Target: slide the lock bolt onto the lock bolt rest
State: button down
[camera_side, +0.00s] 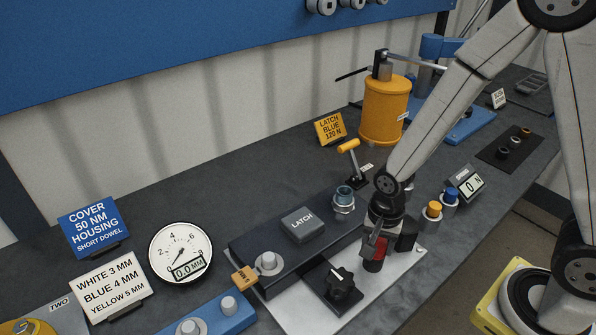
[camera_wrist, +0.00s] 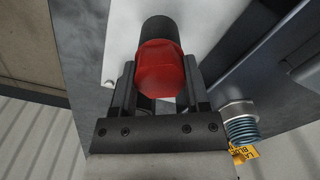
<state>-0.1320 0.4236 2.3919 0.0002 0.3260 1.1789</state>
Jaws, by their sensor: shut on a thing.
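In the side view the dark part shows below the red. I cannot tell whether it touches the plate. No part is labelled as the lock bolt rest, so I cannot pick it out.
A black knob (camera_side: 340,283) stands just left of my gripper. Yellow and blue capped posts (camera_side: 433,210) and a 0 N display (camera_side: 466,184) are to the right.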

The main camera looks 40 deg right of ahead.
jog(key=shift+r, duration=0.2)
jog(key=shift+r, duration=0.35)
jog(key=shift+r, duration=0.7)
jog(key=shift+r, duration=0.7)
jog(key=shift+r, duration=1)
jog(key=shift+r, duration=1.9)
jog(key=shift+w+d, duration=0.1)
